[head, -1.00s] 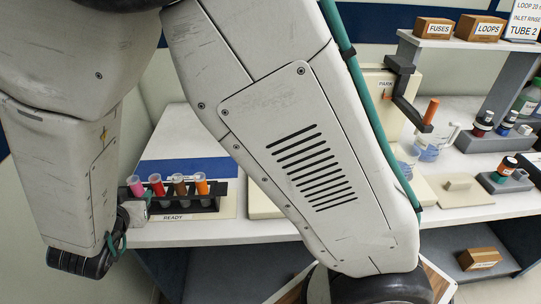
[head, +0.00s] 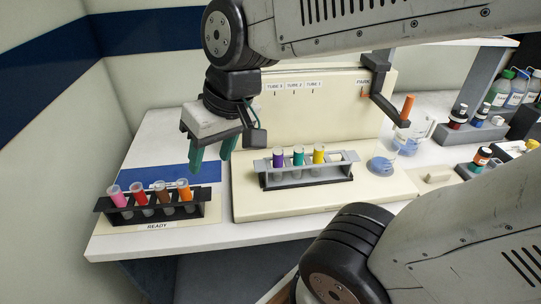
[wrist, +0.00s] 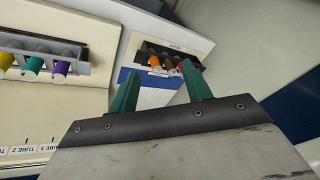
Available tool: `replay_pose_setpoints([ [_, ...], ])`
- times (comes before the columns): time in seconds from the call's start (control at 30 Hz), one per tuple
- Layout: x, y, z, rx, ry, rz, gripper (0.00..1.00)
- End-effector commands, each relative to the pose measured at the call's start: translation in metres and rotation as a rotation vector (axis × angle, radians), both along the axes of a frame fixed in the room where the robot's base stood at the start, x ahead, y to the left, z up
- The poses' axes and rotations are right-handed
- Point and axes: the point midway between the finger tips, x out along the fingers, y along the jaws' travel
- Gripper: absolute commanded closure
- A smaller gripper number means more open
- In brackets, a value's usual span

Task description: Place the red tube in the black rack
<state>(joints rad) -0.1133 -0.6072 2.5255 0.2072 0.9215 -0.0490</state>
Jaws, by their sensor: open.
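The black rack (head: 102,206) stands at the left end of the counter, above a READY label. The red tube (head: 139,197) is upright in it, second from left, between a pink tube (head: 117,196) and a brown tube (head: 163,193). An orange tube (head: 184,191) is at the right end. My gripper (head: 209,162) is open and empty, its green fingers pointing down, above and behind the rack's right side. In the wrist view the open fingers (wrist: 158,72) are apart from the rack (wrist: 192,57), and one fingertip partly covers its tube row.
A grey rack (head: 265,180) with purple, teal and yellow tubes stands on a cream station to the right. Bottles stand farther right. A wall is close on the left.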

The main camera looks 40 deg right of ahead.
Motion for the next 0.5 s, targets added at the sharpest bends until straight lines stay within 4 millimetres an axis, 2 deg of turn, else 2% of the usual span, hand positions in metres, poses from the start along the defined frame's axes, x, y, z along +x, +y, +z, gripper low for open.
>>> replay_pose_setpoints([
  [0.03, -0.018, -0.017, 0.001, -0.043, 0.033, -0.016, 0.51],
  [0.1, -0.042, -0.037, 0.002, -0.100, 0.087, -0.036, 0.51],
  [0.2, -0.065, -0.055, 0.002, -0.158, 0.144, -0.060, 0.51],
  [0.33, -0.078, -0.065, 0.003, -0.191, 0.178, -0.077, 0.51],
  [0.5, -0.080, -0.065, 0.002, -0.193, 0.182, -0.076, 0.51],
])
